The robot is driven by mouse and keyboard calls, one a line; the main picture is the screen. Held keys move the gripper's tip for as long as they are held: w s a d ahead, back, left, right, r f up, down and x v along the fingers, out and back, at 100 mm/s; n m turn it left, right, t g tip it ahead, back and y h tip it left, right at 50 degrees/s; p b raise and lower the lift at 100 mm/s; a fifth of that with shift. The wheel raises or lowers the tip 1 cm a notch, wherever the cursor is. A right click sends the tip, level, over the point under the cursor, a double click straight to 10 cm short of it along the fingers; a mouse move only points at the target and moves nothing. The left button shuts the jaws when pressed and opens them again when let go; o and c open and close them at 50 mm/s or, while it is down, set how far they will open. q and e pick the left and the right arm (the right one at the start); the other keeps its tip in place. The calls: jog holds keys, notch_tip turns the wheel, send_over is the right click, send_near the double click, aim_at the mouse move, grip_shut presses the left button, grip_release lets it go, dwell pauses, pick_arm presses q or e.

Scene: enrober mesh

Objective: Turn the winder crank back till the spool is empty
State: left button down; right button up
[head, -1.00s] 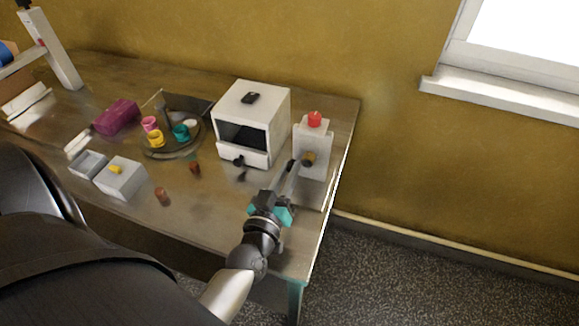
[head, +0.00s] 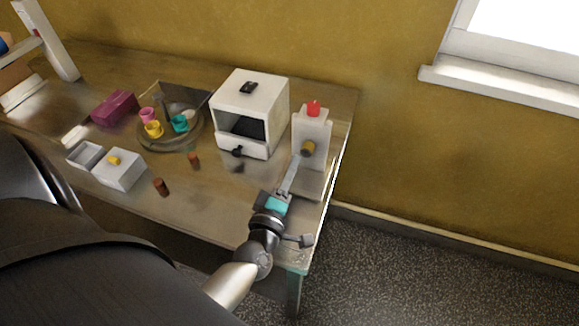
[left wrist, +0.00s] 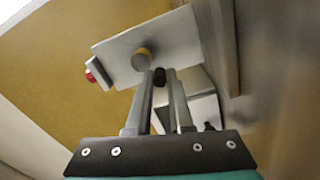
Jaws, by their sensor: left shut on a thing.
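The winder (head: 317,130) is a white upright block with a red knob (head: 313,108) on top and a brass-coloured round hub (head: 308,148) on its front. It stands near the table's right end and also shows in the left wrist view (left wrist: 185,42). My left gripper (head: 297,160) reaches up to the front of the winder, just below the hub. In the left wrist view its fingers (left wrist: 161,78) are closed around a small dark piece, which looks like the crank handle (left wrist: 160,76). The rest of the crank and any thread on the spool cannot be made out. My right gripper is out of view.
A white open-fronted box (head: 262,90) with a drawer stands close left of the winder. Further left are a round tray (head: 172,147) with coloured cups, a purple block (head: 114,106), a grey box (head: 120,172) and two brown cylinders. The table's right edge is close to my left arm.

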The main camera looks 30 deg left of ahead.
pick_arm(q)
jog(key=n, duration=0.3)
jog(key=d+n+b, duration=0.1)
jog(key=shift+w+f+n, duration=0.1)
jog(key=shift+f+n, duration=0.2)
jog(key=shift+w+d+n+b, duration=0.1)
jog(key=shift+d+n+b, duration=0.1)
jog(key=shift+n, duration=0.7)
jog(key=shift+d+n+b, duration=0.2)
jog(key=shift+n, duration=0.7)
jog(key=c, duration=0.8)
grip_release()
jog(key=shift+f, duration=0.1)
jog(key=b+v, duration=0.1)
jog(key=v, duration=1.4)
